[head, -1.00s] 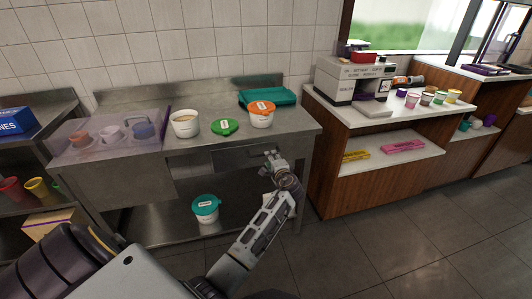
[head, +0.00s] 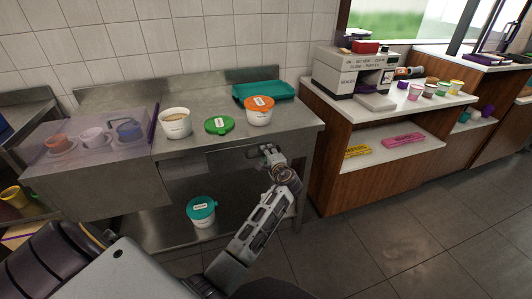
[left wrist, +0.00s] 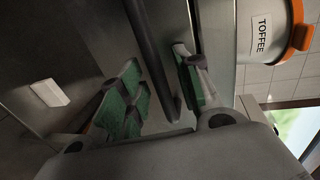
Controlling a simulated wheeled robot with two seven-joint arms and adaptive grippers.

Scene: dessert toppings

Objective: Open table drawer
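The metal table (head: 140,205) has a drawer (head: 228,162) under its top, and its front looks closed. My left gripper (head: 268,152) is at the right part of the drawer front, just below the table edge. In the left wrist view, a dark handle bar (left wrist: 152,50) runs between the green-padded fingers of the left gripper (left wrist: 165,92). The fingers are apart, with a gap to the bar on the left side. The right end of the handle is hidden by the gripper in the head view. My right gripper is out of view.
On the table stand a toffee tub (head: 259,111) with an orange lid, an open white tub (head: 175,123), a green lid (head: 219,125), a teal tray (head: 262,91) and a clear box (head: 60,152). A teal-lidded tub (head: 201,211) is on the lower shelf. A wooden counter (head: 330,165) stands right.

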